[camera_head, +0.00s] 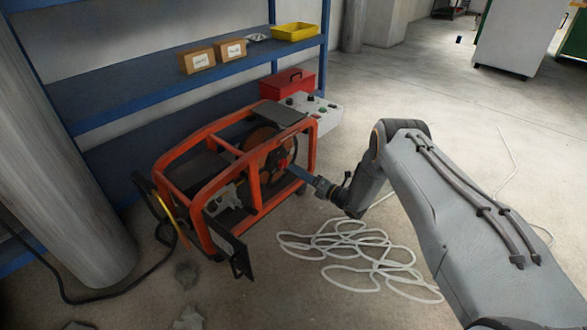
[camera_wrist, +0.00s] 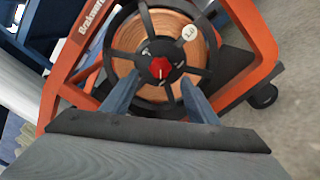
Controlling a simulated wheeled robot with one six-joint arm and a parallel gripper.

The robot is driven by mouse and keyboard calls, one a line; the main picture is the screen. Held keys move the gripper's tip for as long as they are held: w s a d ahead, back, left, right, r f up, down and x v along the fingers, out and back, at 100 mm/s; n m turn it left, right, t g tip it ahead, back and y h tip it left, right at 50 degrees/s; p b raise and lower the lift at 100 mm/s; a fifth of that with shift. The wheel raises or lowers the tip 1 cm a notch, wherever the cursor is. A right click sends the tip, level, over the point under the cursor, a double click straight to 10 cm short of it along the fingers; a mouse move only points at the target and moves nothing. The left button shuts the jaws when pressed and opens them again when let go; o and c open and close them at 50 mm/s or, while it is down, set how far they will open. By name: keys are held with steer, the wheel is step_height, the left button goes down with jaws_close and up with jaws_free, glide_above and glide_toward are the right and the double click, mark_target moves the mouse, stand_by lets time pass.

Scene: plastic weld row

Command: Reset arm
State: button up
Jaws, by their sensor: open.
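My arm reaches from the right in the head view, with my gripper (camera_head: 299,173) at the side of an orange-framed machine (camera_head: 231,168). In the wrist view my gripper (camera_wrist: 160,100) is open, its two fingers apart on either side below a red knob (camera_wrist: 160,68). The knob sits at the hub of a black spoked reel with copper-coloured wire (camera_wrist: 178,30). I cannot tell whether the fingertips touch the reel.
A loose white cable (camera_head: 345,250) lies coiled on the floor below my arm. A blue shelf (camera_head: 150,88) behind holds two cardboard boxes (camera_head: 199,60) and a yellow tray (camera_head: 295,32). A grey pillar (camera_head: 60,160) stands left.

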steer(key=shift+s+d, duration=0.25)
steer(key=shift+d, duration=0.05)
